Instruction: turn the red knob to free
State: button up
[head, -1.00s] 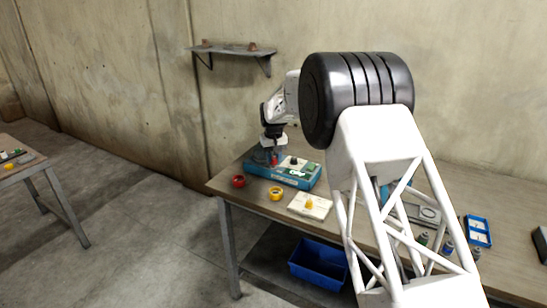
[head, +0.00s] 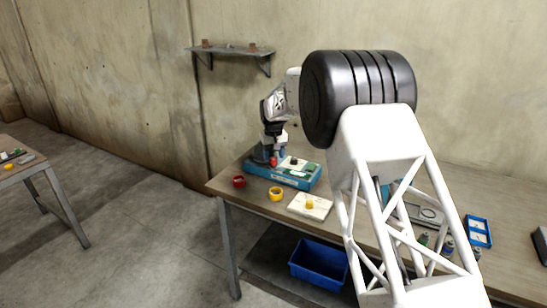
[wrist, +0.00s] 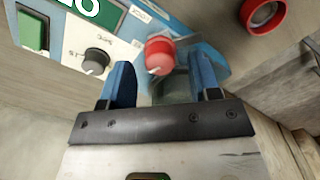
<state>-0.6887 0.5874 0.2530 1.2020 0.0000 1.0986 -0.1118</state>
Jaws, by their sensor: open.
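The red knob (wrist: 160,52) sits on the blue-and-white face of a box (head: 283,175) at the left end of the workbench. It has a pale pointer mark on its near side in the wrist view. It shows small and red in the head view (head: 273,161). My gripper (wrist: 161,68) is open, with one blue finger on each side of the red knob's near part. A gap shows between the knob and each finger; how deep the fingers reach is unclear. In the head view my gripper (head: 264,154) is over the box's left end.
A black knob (wrist: 96,61) and a green panel (wrist: 33,32) are left of the red knob. A red ring-like part (wrist: 263,14) lies on the bench beside the box. A yellow ring (head: 276,193) and a pale plate with a yellow knob (head: 309,206) lie in front.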

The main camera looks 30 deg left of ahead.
aim_at(274, 158)
jog(key=shift+r, duration=3.35)
